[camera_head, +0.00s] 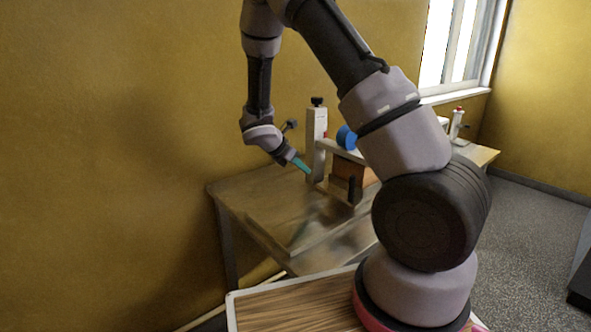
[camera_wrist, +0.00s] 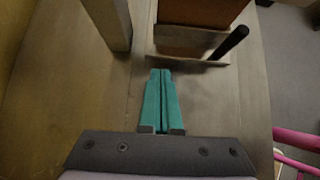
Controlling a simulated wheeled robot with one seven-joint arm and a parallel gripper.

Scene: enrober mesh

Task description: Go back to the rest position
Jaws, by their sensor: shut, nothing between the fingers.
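My gripper (camera_head: 301,165) has teal fingers and hangs above the wooden table (camera_head: 240,195), left of the machine on it. In the wrist view my gripper (camera_wrist: 161,76) is shut, its two fingers side by side with nothing between them. The fingertips point toward the foot of the machine (camera_head: 348,165). In the wrist view the machine's orange-brown body (camera_wrist: 203,10) and a black handle (camera_wrist: 229,43) lie ahead of the fingertips. My arm hides part of the machine and the table's right side in the head view.
A pale upright post (camera_head: 316,135) with a black knob stands close to my gripper; it also shows in the wrist view (camera_wrist: 108,22). A blue round part (camera_head: 346,137) sits on the machine. The yellow wall is behind the table. The table's front left is clear.

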